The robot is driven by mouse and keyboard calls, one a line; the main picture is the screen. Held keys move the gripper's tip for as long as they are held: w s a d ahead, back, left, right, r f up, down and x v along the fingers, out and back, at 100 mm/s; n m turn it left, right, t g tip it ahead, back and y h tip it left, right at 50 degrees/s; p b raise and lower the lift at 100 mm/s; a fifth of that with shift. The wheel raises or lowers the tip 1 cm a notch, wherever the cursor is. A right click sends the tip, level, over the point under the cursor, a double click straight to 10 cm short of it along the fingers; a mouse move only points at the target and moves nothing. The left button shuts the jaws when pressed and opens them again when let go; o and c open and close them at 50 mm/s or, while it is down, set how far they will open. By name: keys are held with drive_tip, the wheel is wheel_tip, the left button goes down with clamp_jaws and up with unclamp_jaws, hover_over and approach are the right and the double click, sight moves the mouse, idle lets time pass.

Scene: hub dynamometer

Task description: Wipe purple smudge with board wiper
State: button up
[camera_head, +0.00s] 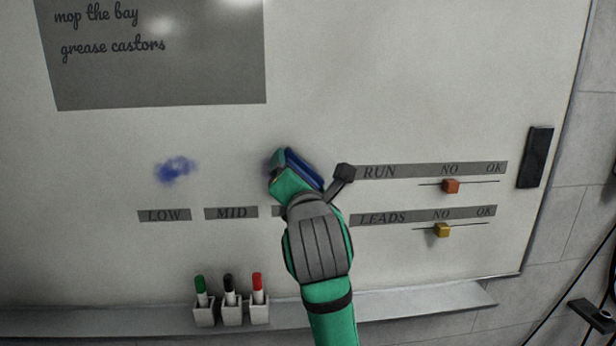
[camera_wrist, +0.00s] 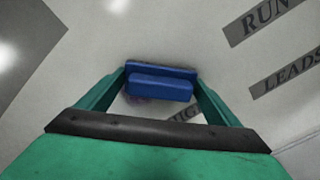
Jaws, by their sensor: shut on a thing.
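My gripper (camera_head: 284,174) is shut on the blue board wiper (camera_head: 305,168) at the whiteboard. In the wrist view the wiper (camera_wrist: 160,86) sits between the two green fingers. A faint purple smudge (camera_wrist: 137,99) shows just below the wiper's left part in the wrist view, mostly hidden by it. In the head view a sliver of this smudge (camera_head: 269,169) shows at the left edge of my gripper. I cannot tell whether the wiper touches the board.
A blue-violet smudge (camera_head: 175,170) lies above the LOW label (camera_head: 164,215), left of MID (camera_head: 231,212). Slider rows RUN (camera_head: 380,172) and LEADS (camera_head: 382,219) are to the right. Several markers, one red (camera_head: 257,286), stand in holders on the ledge (camera_head: 400,303). A black block (camera_head: 535,157) is far right.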

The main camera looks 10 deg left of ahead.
sight(261, 170)
drive_tip(key=shift+s+a, duration=0.35)
drive_tip(key=shift+a, duration=0.9)
drive_tip(key=shift+s+a, duration=0.3)
drive_tip(key=shift+a, duration=0.9)
drive_tip(key=shift+s+a, duration=0.35)
drive_tip(key=shift+a, duration=0.9)
drive_tip(key=shift+s+a, duration=0.1)
drive_tip(key=shift+a, duration=0.05)
drive_tip(key=shift+r, duration=0.3)
drive_tip(key=shift+w+d, duration=0.3)
drive_tip(key=shift+d, duration=0.85)
drive_tip(key=shift+w+d, duration=0.3)
drive_tip(key=shift+d, duration=0.85)
drive_tip(key=shift+w+d, duration=0.3)
drive_tip(key=shift+d, duration=0.85)
drive_tip(key=shift+w+d, duration=0.3)
drive_tip(key=shift+d, duration=0.5)
drive_tip(key=shift+w+d, duration=0.25)
drive_tip(key=shift+d, duration=0.55)
drive_tip(key=shift+s+a, duration=0.45)
drive_tip(key=shift+a, duration=1.25)
drive_tip(key=shift+s+a, duration=0.5)
drive_tip(key=shift+a, duration=1.2)
drive_tip(key=shift+s+a, duration=0.45)
drive_tip(key=shift+a, duration=1.25)
drive_tip(key=shift+v, duration=2.95)
